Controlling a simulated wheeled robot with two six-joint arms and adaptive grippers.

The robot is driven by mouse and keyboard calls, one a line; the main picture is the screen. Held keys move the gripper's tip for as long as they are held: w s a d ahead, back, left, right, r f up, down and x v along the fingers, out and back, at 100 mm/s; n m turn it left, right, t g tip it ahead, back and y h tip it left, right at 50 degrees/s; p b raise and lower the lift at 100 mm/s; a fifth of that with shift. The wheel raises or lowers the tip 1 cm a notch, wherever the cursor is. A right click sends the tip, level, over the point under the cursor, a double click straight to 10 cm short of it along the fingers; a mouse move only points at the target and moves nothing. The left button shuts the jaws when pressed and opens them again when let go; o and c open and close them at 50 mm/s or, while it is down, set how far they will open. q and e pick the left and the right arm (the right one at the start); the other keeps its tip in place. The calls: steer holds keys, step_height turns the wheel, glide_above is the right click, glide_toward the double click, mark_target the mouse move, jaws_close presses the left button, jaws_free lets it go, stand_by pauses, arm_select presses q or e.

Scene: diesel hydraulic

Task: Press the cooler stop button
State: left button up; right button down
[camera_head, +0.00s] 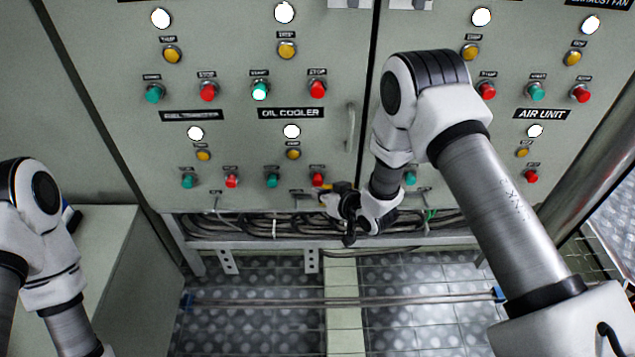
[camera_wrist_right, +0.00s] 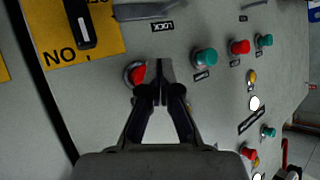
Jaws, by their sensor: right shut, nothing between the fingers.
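The cooler stop button (camera_head: 318,179) is the red button at the lower right of the group under the OIL COOLER label (camera_head: 291,113). In the right wrist view the red button (camera_wrist_right: 138,74) shows just left of the fingertips, partly covered by them. My right gripper (camera_head: 323,188) is shut and empty, its tips at the lower edge of the button. It also shows in the right wrist view (camera_wrist_right: 161,66), pointing at the panel. I cannot tell whether the tips touch the button or panel. My left arm is at the left edge; its gripper is out of view.
The green button (camera_head: 272,181) sits left of the cooler stop button, with another red button (camera_head: 232,181) farther left. A yellow plate with a black switch (camera_wrist_right: 82,22) lies at the upper left in the wrist view. Cables (camera_head: 270,225) run beneath the panel.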

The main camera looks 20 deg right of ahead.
steer(key=shift+s, duration=0.1)
steer(key=shift+s+a+p, duration=0.25)
steer(key=shift+s, duration=0.5)
steer(key=shift+s+a+p, duration=0.2)
steer(key=shift+s+p, duration=0.05)
steer(key=shift+s, duration=0.55)
steer(key=shift+s+a+p, duration=0.25)
steer(key=shift+s, duration=0.5)
steer(key=s+d+g+h+p, duration=0.1)
steer(key=s+d+g+p, duration=0.1)
steer(key=s, duration=0.9)
steer(key=s+d+m+g+h+p, duration=0.1)
steer(key=s+g+p, duration=0.4)
steer(key=s, duration=0.6)
steer(key=s+d+r+m+g+h+p, duration=0.1)
steer(key=s+d+g+h+p, duration=0.1)
steer(key=s, duration=0.9)
steer(key=shift+d+g+h+p, duration=0.3)
steer(key=shift+d+g+p, duration=0.45)
steer(key=shift+d+g, duration=0.5)
steer(key=shift+s, duration=0.15)
